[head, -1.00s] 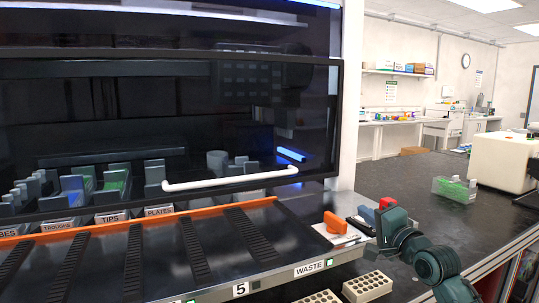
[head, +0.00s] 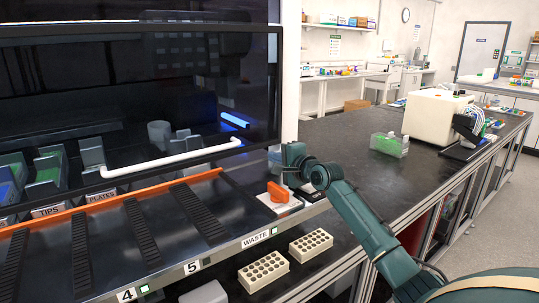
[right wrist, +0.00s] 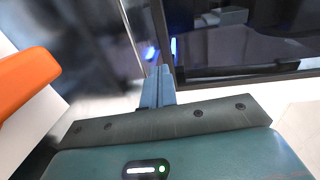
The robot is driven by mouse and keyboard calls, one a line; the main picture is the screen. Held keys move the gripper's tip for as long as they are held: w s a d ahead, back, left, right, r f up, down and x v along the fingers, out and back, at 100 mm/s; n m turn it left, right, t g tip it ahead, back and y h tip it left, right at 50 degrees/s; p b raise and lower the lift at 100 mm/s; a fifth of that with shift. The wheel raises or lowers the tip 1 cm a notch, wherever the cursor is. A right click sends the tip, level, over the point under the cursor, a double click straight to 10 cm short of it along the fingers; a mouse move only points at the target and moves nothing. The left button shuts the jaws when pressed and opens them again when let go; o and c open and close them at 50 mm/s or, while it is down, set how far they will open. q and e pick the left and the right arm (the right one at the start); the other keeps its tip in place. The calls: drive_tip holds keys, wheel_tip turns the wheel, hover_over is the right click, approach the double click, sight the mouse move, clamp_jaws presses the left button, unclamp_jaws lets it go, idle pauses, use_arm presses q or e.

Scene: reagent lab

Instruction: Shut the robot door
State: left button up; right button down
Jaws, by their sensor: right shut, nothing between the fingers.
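The robot door (head: 120,85) is a large dark see-through panel with a black frame and a white bar handle (head: 170,158) along its lower part. Its lower edge hangs above the deck's orange strip (head: 110,206), with labelled racks showing behind and below it. My right gripper (head: 292,160) is just right of the door's lower right corner, apart from the handle. In the right wrist view its closed fingers (right wrist: 158,88) are empty, and the door's dark frame (right wrist: 250,72) is beyond them. The fingertips are hard to see in the head view. My left gripper is not in view.
An orange piece (head: 278,192) on a pale plate stands near my right gripper at the deck's end. Two cream tube racks (head: 264,271) lie in front. The dark bench (head: 345,140) to the right holds a clear box (head: 389,145) and a white machine (head: 434,115).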

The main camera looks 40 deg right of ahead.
drive_tip(key=shift+w+f, duration=0.15)
drive_tip(key=shift+w, duration=1.3)
